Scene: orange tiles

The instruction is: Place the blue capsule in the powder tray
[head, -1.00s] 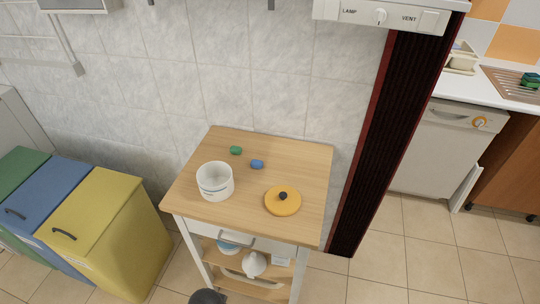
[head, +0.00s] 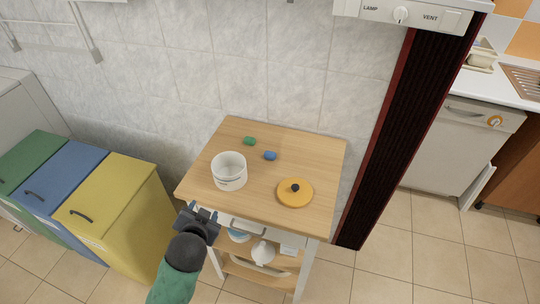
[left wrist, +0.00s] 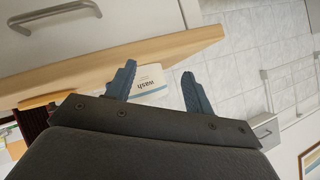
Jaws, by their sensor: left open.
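The blue capsule (head: 270,156) lies on the wooden top of a small cart, with a green capsule (head: 249,141) to its left. A white open tub (head: 229,171) stands left of and nearer than the blue capsule. It shows with the word "wash" in the left wrist view (left wrist: 151,86). My left gripper (head: 203,212) is open and empty near the cart's front left corner, away from the blue capsule. Its fingers (left wrist: 160,72) frame the tub in the left wrist view. I cannot make out a powder tray. My right gripper is not in view.
A yellow lid with a dark knob (head: 295,192) lies on the cart top (head: 260,206). The cart has a front drawer and shelves with items. Green, blue and yellow bins (head: 115,205) stand at left. A white appliance (head: 455,145) stands at right, beyond a dark red-edged partition (head: 400,130).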

